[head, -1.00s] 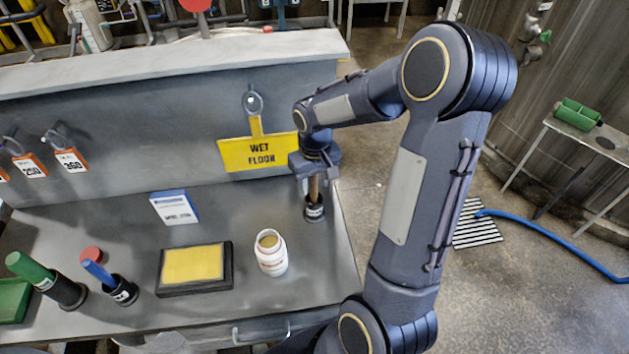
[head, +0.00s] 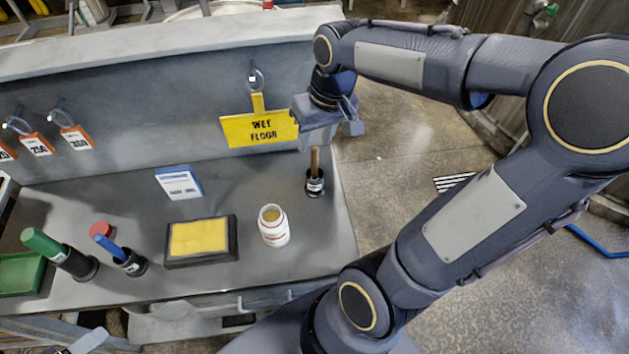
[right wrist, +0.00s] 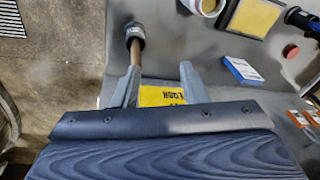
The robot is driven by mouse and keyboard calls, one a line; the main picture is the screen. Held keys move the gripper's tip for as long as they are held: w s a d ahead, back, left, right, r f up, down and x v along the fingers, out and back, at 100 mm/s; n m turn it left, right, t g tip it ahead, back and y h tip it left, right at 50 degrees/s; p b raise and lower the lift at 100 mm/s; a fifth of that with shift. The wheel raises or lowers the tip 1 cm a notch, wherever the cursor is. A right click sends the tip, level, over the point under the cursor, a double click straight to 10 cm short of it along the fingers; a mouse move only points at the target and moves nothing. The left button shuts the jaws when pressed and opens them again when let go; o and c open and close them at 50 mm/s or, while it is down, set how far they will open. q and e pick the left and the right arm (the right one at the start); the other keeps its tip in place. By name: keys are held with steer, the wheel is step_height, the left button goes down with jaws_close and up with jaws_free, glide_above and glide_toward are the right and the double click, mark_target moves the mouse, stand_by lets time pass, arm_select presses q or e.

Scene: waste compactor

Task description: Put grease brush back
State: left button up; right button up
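The grease brush (head: 315,162) has a plain wooden handle and stands upright in a small black holder (head: 315,187) at the right end of the grey bench. My right gripper (head: 332,138) is above the brush, clear of it in the head view. In the right wrist view the gripper (right wrist: 160,88) has its two fingers spread apart with nothing clamped between them. The brush handle (right wrist: 135,52) shows beside the left-hand finger there, with its black holder (right wrist: 134,33) beyond. The lower brush end is hidden in the holder. My left gripper is not seen.
A yellow wet floor sign (head: 260,130) hangs on the back panel near the gripper. An open white jar (head: 274,232), a yellow pad in a black tray (head: 231,252) and a blue-white box (head: 180,183) stand left of the holder. The bench's right edge is close.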

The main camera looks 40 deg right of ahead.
steer(key=s+a+t+y, duration=0.2)
steer(key=s+a+t, duration=0.1)
steer(key=s+a, duration=0.6)
steer(key=shift+s+a+n+t+y, duration=0.15)
steer(key=shift+s+n+t+y, duration=0.2)
steer(key=shift+s, duration=0.9)
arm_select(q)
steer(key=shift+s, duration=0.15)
arm_select(e)
steer(key=shift+s, duration=0.15)
